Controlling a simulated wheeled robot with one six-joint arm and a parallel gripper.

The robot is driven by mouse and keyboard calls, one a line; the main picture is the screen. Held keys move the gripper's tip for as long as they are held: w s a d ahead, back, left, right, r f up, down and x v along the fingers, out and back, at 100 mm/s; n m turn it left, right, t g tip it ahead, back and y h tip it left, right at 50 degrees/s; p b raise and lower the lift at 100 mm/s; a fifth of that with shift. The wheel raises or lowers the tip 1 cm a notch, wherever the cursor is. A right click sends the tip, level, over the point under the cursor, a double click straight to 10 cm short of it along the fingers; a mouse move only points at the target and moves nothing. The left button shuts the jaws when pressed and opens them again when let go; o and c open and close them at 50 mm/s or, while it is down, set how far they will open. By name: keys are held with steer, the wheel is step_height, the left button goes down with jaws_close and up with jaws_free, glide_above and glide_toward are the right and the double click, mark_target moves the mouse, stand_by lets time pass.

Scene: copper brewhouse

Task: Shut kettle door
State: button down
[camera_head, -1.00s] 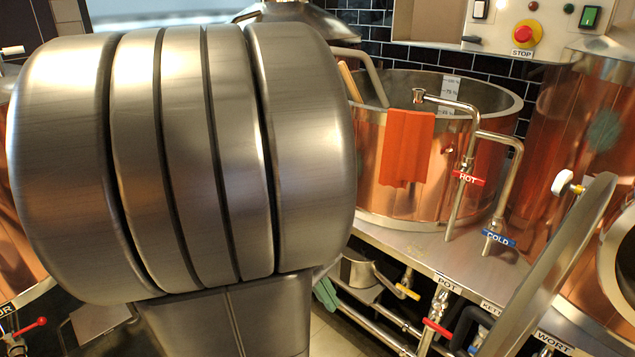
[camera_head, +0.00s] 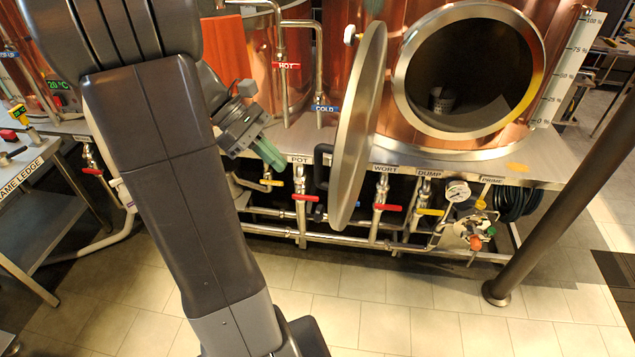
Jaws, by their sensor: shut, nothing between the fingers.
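The kettle door (camera_head: 358,125) is a round steel disc, seen nearly edge-on. It stands swung open to the left of the kettle's round opening (camera_head: 467,70), with a white knob at its upper left. The copper kettle (camera_head: 560,20) shows a dark inside with a small grey cup-like thing in it. My gripper (camera_head: 268,155), with green fingers, is left of the door and apart from it, pointing down and right. Its fingers are together with nothing visible between them. My arm hides part of the place behind it.
Below the door are pipes and red and yellow valve handles (camera_head: 387,207), with a gauge (camera_head: 458,191). HOT and COLD taps (camera_head: 319,70) stand behind my gripper. A dark post (camera_head: 560,190) stands at the right. The tiled floor (camera_head: 400,320) in front is clear.

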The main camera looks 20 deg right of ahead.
steer(key=s+d+f+p, duration=0.1)
steer(key=s+d+f, duration=0.3)
steer(key=s+d, duration=0.1)
steer(key=shift+s+d+f+p, duration=0.15)
steer(key=shift+s+d+p, duration=0.15)
steer(key=shift+d, duration=0.3)
